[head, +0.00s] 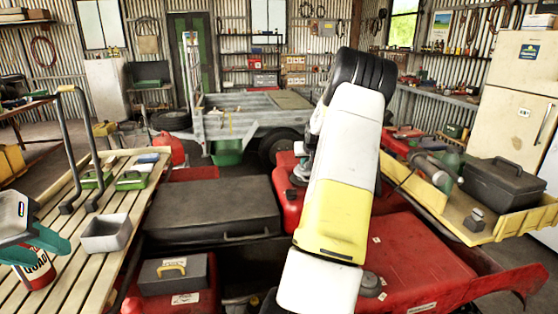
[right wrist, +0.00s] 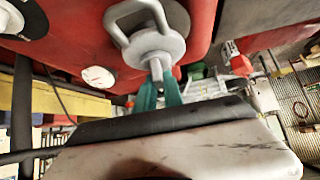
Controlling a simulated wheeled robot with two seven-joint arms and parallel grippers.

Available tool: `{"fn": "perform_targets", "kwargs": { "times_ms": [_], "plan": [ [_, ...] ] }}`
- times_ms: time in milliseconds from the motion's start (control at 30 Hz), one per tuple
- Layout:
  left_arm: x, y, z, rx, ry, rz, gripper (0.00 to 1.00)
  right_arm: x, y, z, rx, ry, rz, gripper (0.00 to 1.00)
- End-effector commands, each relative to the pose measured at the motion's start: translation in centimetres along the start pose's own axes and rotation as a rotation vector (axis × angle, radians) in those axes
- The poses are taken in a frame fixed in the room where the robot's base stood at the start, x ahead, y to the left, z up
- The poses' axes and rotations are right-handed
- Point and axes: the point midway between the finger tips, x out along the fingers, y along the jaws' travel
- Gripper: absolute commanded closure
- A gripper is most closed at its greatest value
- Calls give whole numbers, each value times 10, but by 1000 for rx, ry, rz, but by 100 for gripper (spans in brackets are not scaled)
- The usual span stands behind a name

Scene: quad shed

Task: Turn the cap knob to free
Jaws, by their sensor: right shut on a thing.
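In the right wrist view, the teal fingers of my right gripper (right wrist: 160,92) are shut on the narrow stem of a grey metal knob (right wrist: 157,45). The knob has a round body and a loop on its left, and sits against a red body panel.
The red quad (head: 420,262) fills the lower right, with a black case (head: 212,207) left of it. A slatted bench (head: 80,262) holds a grey tray (head: 106,234). A yellow rack (head: 500,222) carries a dark toolbox (head: 505,184). A trailer (head: 245,120) stands behind.

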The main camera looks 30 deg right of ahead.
Motion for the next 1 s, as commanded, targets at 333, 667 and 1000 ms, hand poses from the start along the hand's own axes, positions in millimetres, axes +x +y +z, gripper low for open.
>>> {"fn": "perform_targets", "kwargs": {
  "times_ms": [333, 667, 1000],
  "plan": [
    [0, 0, 0, 0, 0, 0, 64, 1, 1, 1, -71, -2, -73, 100],
    [0, 0, 0, 0, 0, 0, 64, 1, 0, 1, -89, -3, -89, 100],
    [0, 0, 0, 0, 0, 0, 64, 1, 0, 2, -89, -4, -90, 75]
  ]
}}
